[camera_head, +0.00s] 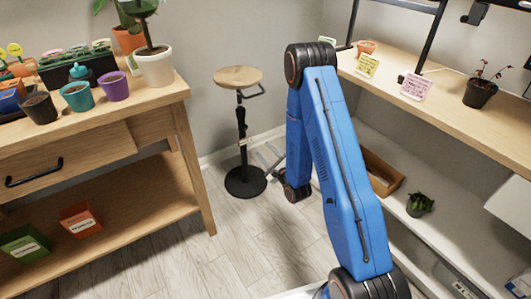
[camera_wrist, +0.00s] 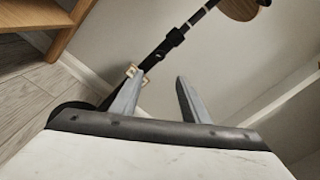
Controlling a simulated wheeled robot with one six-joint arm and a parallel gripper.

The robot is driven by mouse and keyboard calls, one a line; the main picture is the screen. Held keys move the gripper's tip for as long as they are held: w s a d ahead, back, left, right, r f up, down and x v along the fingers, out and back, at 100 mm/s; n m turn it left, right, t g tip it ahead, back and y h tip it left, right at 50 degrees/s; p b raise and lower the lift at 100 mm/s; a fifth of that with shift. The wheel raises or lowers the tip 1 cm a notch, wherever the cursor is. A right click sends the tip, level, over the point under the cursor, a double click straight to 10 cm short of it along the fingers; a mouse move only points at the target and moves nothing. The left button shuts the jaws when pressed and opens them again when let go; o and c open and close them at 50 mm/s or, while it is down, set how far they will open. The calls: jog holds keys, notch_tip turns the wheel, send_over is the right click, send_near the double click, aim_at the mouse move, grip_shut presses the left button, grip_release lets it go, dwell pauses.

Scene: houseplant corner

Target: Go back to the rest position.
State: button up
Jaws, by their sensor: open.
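My gripper (camera_head: 270,155) is low in the middle of the head view, at the end of my blue arm, partly hidden behind the wrist. In the wrist view my gripper (camera_wrist: 158,98) has its two grey fingers apart, with nothing between them. A round wooden stool (camera_head: 238,77) on a black post stands just left of and beyond the gripper. In the wrist view the stool's black post (camera_wrist: 172,42) runs past behind the left finger; I cannot tell how close it is.
A wooden potting bench (camera_head: 165,97) with pots stands at the left. A wooden shelf (camera_head: 450,97) with cards and a small plant (camera_head: 481,88) is at the right. A wooden tray (camera_head: 380,173) and a dark pot (camera_head: 419,205) sit on the lower shelf. Bare floor (camera_head: 235,240) lies between.

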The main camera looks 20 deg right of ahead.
notch_tip(320, 180, up, 11)
jog(key=d+n+g+h, duration=0.2)
jog(key=n+g, duration=0.1)
jog(key=n, duration=0.4)
jog(key=s+d+r+n+g+h, duration=0.25)
jog(key=s+r+n, duration=0.45)
jog(key=r, duration=0.4)
jog(key=s+r+n+g, duration=0.2)
jog(key=s+r+n, duration=0.1)
jog(key=s, duration=1)
jog(key=s+r+n+g, duration=0.3)
jog(key=s+n, duration=0.1)
jog(key=s, duration=0.9)
jog(key=s+d+r+n+g, duration=0.1)
jog(key=s+r+n+g, duration=0.1)
jog(key=s, duration=1.1)
jog(key=shift+r+n, duration=0.75)
jog(key=shift+n, duration=0.45)
jog(key=shift+s+g, duration=0.1)
jog(key=shift+g, duration=0.15)
